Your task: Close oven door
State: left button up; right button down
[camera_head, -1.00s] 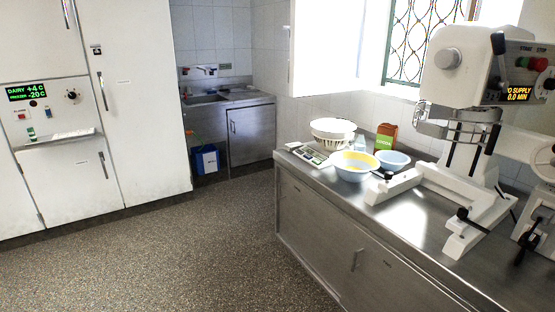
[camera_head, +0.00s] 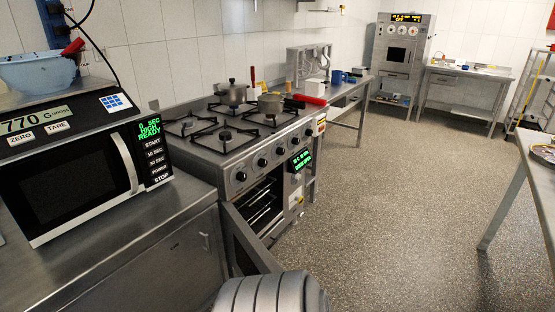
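The oven (camera_head: 236,172) is a steel stove with gas burners on top, in the middle left of the head view. Its oven door (camera_head: 246,248) stands open, swung out from the left side of the front toward me. Wire racks (camera_head: 262,205) show inside the dark oven cavity. A grey ribbed rounded shape at the bottom edge hides the lower end of the door; I cannot tell what it is. Neither of my grippers is in view.
A microwave (camera_head: 85,170) with a scale on top stands on the steel counter left of the oven. Pots (camera_head: 232,92) sit on the burners. The speckled floor (camera_head: 390,220) to the right is clear up to a table (camera_head: 535,185) at the right edge.

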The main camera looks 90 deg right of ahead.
aim_at(248, 257)
jog(key=z, duration=2.55)
jog(key=i, duration=1)
jog(key=z, duration=1.55)
jog(key=k, duration=0.7)
jog(key=u, duration=1.2)
jog(key=i, duration=0.45)
jog(key=z, duration=0.05)
